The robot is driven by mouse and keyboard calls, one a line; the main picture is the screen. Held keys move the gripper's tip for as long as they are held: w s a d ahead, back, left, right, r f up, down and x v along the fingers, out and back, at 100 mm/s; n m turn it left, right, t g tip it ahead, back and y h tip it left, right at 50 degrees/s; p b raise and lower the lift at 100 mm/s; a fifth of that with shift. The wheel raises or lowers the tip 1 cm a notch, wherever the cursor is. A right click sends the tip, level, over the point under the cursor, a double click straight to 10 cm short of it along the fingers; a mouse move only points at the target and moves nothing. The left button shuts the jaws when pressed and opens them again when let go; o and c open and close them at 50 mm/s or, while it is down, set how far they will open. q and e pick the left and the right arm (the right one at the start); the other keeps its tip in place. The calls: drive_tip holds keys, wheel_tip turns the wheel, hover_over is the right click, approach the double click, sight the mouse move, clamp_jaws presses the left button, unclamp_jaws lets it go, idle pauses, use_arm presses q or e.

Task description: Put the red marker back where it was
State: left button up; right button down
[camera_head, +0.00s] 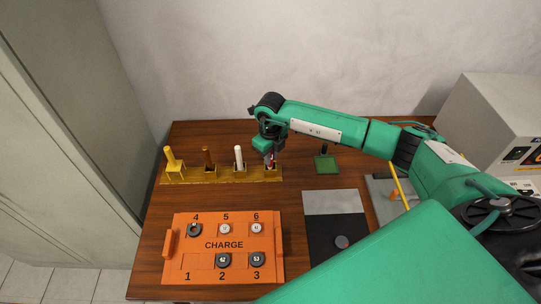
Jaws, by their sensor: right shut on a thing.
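My right gripper (270,157) is at the right end of a yellow-brown rack (222,175) at the back left of the table. It is shut on the red marker (271,164), of which only a small part shows below the fingers. The marker is at or just above the rack's right end; I cannot tell whether it is seated. A yellow marker (170,156), a brown marker (208,158) and a white marker (239,157) stand upright in the rack to the left. My left gripper is not in view.
An orange board (224,245) marked CHARGE with several round pieces lies in front of the rack. A pale machine (494,115) stands at right.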

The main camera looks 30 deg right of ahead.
drive_tip(key=shift+f, duration=0.55)
drive_tip(key=shift+f, duration=0.15)
drive_tip(key=c, duration=1.4)
unclamp_jaws()
drive_tip(key=shift+o, duration=0.2)
